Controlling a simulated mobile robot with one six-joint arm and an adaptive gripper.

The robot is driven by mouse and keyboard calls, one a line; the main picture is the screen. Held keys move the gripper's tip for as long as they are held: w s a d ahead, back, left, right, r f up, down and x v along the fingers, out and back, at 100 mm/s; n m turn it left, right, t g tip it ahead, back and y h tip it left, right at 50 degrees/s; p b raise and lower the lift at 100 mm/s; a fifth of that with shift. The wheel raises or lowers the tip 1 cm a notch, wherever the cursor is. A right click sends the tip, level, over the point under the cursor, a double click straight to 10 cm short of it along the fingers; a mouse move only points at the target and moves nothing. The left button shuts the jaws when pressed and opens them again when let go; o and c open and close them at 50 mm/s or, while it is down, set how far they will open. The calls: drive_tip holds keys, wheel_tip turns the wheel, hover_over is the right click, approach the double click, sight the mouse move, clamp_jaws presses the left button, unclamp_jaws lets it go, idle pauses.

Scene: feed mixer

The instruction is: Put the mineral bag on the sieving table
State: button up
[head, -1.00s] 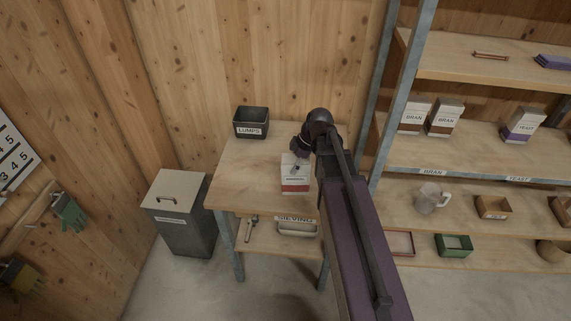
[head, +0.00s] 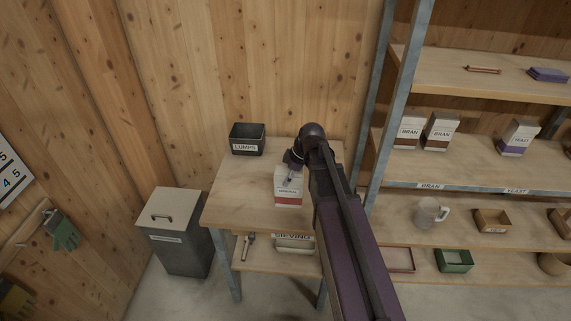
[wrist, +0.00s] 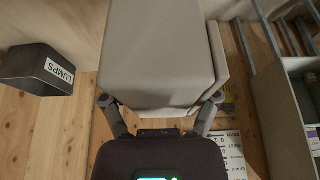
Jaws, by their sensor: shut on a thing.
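The mineral bag (head: 287,192) is a pale, upright bag with a red band low on its front, at the sieving table in the head view. Its pale side fills the upper middle of the wrist view (wrist: 158,55). My gripper (head: 291,172) is shut on its upper part, with one finger on each side in the wrist view (wrist: 160,110). The sieving table (head: 235,195) has a bare wooden top and a SIEVING label on its front. The bag is over the tabletop; I cannot tell whether its base touches it.
A dark LUMPS bin (head: 247,140) stands at the table's back left, also in the wrist view (wrist: 35,70). A grey lidded bin (head: 175,235) stands left of the table. A shelf rack (head: 450,175) with bran and yeast bags is at right. The tabletop's left part is clear.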

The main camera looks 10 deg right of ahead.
drive_tip(key=w+d+f, duration=0.1)
drive_tip(key=w, duration=1)
drive_tip(key=shift+d+b, duration=0.35)
drive_tip(key=shift+b, duration=0.1)
drive_tip(key=shift+w+d+f+b, duration=0.1)
drive_tip(key=shift+w+f+b, duration=0.1)
drive_tip(key=shift+f+b, duration=0.4)
drive_tip(key=shift+w+f+b, duration=0.25)
drive_tip(key=shift+f+b, duration=0.4)
drive_tip(key=shift+w+d+f+b, duration=0.1)
drive_tip(key=shift+w+f+b, duration=0.1)
drive_tip(key=shift+f+b, duration=0.4)
drive_tip(key=shift+f, duration=0.1)
drive_tip(key=o, duration=1.2)
drive_tip(key=shift+c, duration=0.2)
drive_tip(key=shift+r, duration=0.2)
